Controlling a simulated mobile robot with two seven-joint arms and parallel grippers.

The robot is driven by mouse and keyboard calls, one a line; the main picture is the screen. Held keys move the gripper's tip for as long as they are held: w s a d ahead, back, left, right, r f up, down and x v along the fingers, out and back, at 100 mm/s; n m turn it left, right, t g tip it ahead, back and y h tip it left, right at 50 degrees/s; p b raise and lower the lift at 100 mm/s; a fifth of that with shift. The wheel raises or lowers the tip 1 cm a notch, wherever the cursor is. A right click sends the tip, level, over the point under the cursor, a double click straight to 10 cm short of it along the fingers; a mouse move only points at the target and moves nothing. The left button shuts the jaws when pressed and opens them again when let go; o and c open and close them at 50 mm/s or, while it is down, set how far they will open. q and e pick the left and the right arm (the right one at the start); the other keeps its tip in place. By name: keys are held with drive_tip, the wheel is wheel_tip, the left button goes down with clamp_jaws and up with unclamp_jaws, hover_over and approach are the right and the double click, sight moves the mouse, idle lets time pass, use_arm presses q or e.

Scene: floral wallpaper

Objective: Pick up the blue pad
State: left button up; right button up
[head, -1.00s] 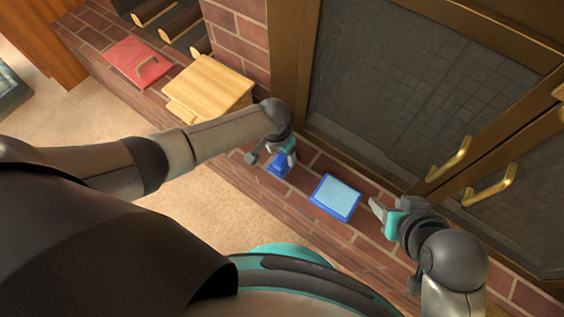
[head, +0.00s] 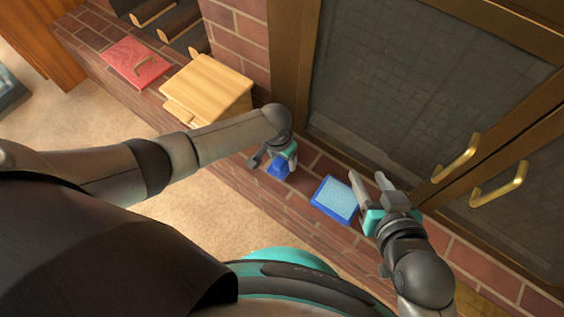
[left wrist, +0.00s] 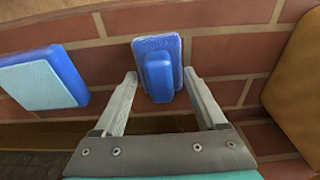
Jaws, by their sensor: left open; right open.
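A flat blue pad (head: 334,198) with a light-blue textured top lies on the brick ledge; it also shows at the left of the left wrist view (left wrist: 45,80). A second blue piece with a raised grip (head: 279,164) lies to its left; in the left wrist view this gripped piece (left wrist: 158,72) sits between and just beyond my fingertips. My left gripper (head: 272,160) is open above it, its fingers (left wrist: 160,78) on either side of the grip. My right gripper (head: 368,180) is open at the right edge of the flat pad; I cannot tell if it touches.
The brick ledge (head: 300,215) runs along dark mesh doors (head: 410,90) with brass handles (head: 457,158). A wooden box (head: 210,88) and a red board with a handle (head: 135,62) stand further left. Tan carpet (head: 190,215) lies in front.

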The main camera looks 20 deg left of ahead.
use_arm(q)
clamp_jaws()
idle(0.5)
